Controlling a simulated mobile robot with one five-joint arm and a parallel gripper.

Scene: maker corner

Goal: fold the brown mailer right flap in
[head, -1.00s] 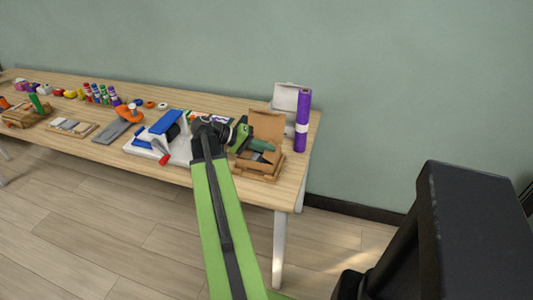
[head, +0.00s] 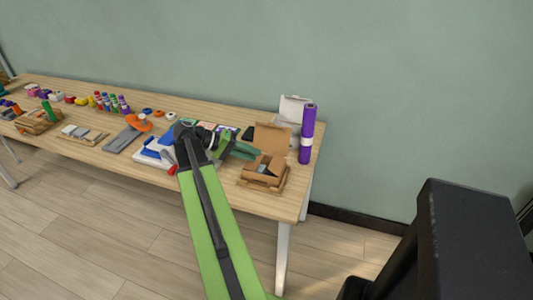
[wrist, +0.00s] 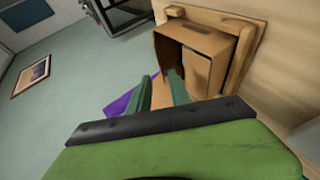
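The brown mailer (head: 257,179) sits at the right end of the table, with its tall back lid (head: 272,137) standing up. A small dark grey item (head: 268,169) shows inside it. The mailer also shows in the wrist view (wrist: 199,38), turned on its side by the camera tilt. My gripper (head: 252,152) is just left of the mailer, its green fingers pointing toward it. In the wrist view the two fingers stand apart with a gap between them, and nothing is clearly held. Whether a finger touches a flap cannot be told. The right flap's exact angle is unclear.
The mailer rests in a wooden tray (head: 244,185). A purple roll (head: 307,128) stands upright behind it to the right, beside a white open box (head: 294,108). A blue and white device (head: 155,150) lies left of my arm. Several small items line the table's left.

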